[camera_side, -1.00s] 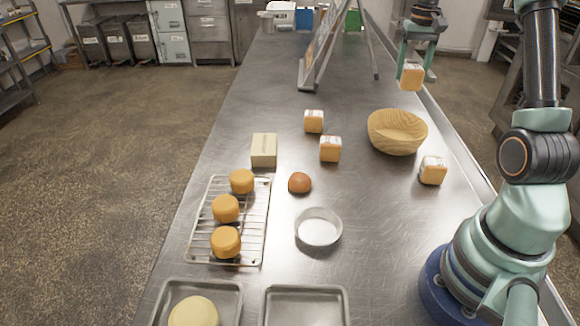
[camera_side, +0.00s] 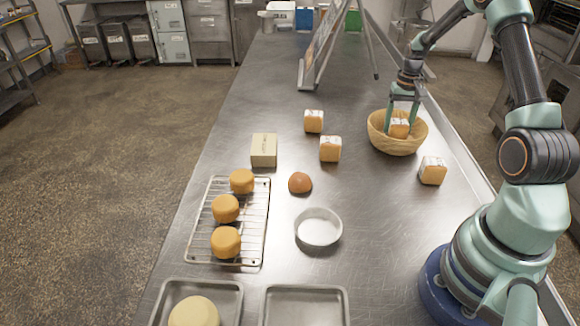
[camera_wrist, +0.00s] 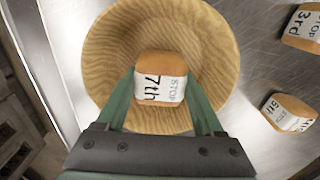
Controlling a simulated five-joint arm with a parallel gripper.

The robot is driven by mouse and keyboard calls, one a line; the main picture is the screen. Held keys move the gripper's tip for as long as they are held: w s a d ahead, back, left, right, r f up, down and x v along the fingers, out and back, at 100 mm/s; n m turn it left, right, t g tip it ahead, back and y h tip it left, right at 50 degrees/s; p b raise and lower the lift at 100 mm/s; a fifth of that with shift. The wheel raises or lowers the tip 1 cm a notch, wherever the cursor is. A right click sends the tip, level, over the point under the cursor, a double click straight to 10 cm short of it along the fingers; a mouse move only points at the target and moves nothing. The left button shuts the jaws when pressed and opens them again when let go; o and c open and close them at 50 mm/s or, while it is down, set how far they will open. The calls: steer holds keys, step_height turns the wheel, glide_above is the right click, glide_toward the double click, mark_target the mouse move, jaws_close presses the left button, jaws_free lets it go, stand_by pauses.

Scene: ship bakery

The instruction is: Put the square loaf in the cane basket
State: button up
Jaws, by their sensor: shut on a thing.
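The cane basket (camera_side: 384,146) is a round, pale woven bowl on the right of the steel counter. It also fills the upper middle of the wrist view (camera_wrist: 108,45). My gripper (camera_side: 401,118) points down into it from above. It is shut on a small square loaf (camera_side: 399,128) with a white paper band. In the wrist view the loaf (camera_wrist: 160,68) sits between the fingers, inside the basket's rim, and its band reads "STOP 7th". I cannot tell whether the loaf touches the basket's floor.
Other banded loaves stand left of the basket (camera_side: 313,121) (camera_side: 330,149) and to its right front (camera_side: 432,171). A brown bun (camera_side: 300,183), a metal ring (camera_side: 318,243), a wrapped block (camera_side: 264,149) and a cooling rack (camera_side: 211,253) lie further left.

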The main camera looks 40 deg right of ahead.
steer(key=shift+f, duration=0.35)
steer(key=shift+f, duration=0.1)
steer(key=o, duration=1.4)
